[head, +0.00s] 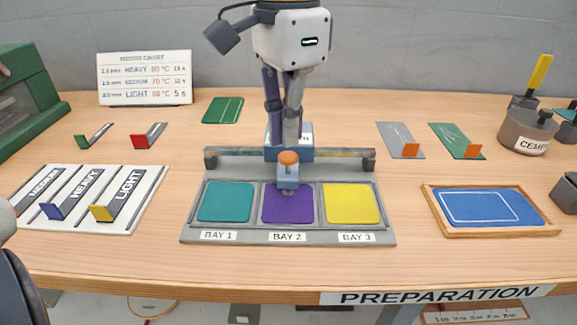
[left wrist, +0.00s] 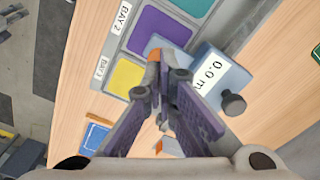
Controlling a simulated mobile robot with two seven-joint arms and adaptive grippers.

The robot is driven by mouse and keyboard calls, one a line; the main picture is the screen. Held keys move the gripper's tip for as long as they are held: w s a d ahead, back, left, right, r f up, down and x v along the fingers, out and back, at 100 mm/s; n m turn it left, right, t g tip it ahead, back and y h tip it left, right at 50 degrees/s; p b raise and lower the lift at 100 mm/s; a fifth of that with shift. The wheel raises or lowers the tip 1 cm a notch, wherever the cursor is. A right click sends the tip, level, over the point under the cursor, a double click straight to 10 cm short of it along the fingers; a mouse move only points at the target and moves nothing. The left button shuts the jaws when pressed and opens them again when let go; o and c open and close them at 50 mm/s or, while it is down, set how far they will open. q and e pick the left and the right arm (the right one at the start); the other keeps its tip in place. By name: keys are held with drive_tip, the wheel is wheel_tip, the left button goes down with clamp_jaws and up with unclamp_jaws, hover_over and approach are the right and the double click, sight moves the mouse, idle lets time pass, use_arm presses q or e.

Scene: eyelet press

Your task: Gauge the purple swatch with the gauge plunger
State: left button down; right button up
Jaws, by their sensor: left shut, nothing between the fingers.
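The purple swatch (head: 275,207) lies flat in BAY 2 of the grey tray (head: 192,237), and it also shows in the left wrist view (left wrist: 160,32). A blue gauge stands on a rail behind the bays, with its foot (head: 288,177) reaching over the purple swatch's back part. Its orange plunger knob (head: 288,158) is on top, and its display (left wrist: 213,72) reads 0.0. My left gripper (head: 287,146) is shut and empty, pointing down with its tips just above or at the knob; contact cannot be told.
Teal (head: 226,202) and yellow (head: 351,204) swatches lie in BAY 1 and BAY 3. A label rack (head: 145,200) stands left, a blue framed board (head: 545,229) right, a press chart (head: 145,68) at the back left, and a cement pot (head: 524,128) far right.

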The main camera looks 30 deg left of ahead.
sight(288, 155)
use_arm(q)
drive_tip(key=shift+f+p, duration=0.3)
drive_tip(key=shift+f, duration=1.5)
use_arm(e)
drive_tip(key=shift+w+r, duration=0.4)
use_arm(q)
wheel_tip(288, 155, up, 2)
drive_tip(key=shift+r, duration=2.6)
use_arm(e)
drive_tip(key=shift+w+r+t, duration=0.3)
drive_tip(key=shift+w, duration=0.05)
